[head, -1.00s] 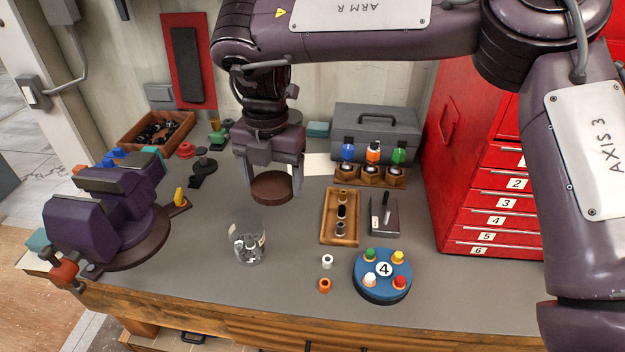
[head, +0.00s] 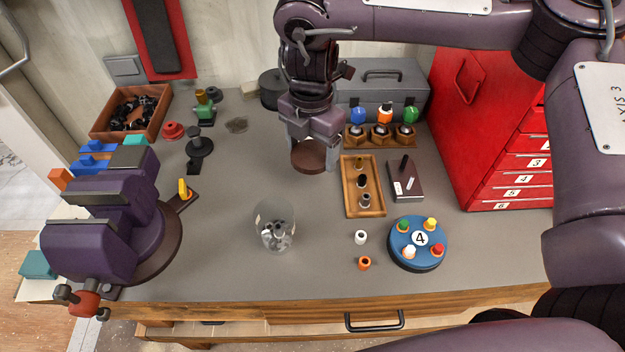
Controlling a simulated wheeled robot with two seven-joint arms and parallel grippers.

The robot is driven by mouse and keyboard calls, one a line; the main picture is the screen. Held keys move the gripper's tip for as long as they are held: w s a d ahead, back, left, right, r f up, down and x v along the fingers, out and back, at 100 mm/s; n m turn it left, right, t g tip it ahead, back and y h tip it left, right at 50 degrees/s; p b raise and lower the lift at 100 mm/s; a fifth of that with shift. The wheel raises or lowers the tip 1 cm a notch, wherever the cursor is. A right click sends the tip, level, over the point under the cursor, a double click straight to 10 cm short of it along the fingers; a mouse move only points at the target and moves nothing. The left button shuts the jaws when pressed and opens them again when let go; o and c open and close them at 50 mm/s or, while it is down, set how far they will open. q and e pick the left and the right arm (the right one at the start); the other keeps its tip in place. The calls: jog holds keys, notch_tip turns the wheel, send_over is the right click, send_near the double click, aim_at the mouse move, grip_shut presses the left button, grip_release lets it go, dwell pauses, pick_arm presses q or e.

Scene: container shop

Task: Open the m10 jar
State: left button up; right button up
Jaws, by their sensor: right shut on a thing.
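A clear jar (head: 275,237) stands upright on the bench, open at the top, with small metal pieces inside. Its label is too small to read. My right gripper (head: 314,160) points down behind and to the right of the jar. It is shut on a round brown lid (head: 308,155), held between its fingers and apart from the jar. My left gripper is not in view.
A wooden tray (head: 379,209) with small parts and a blue round stand (head: 407,258) are right of the jar. A white ring (head: 361,237) and orange ring (head: 364,263) lie between. A purple vise (head: 100,220) stands left.

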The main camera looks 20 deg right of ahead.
send_over(311, 194)
notch_tip(311, 194, down, 6)
jog(key=shift+f, duration=0.1)
notch_tip(311, 194, down, 4)
jog(key=shift+f+p, duration=0.2)
jog(key=shift+p, duration=0.25)
jog(key=shift+f, duration=0.5)
jog(key=o, duration=1.1)
jog(key=shift+f, duration=0.1)
jog(key=shift+c, duration=0.2)
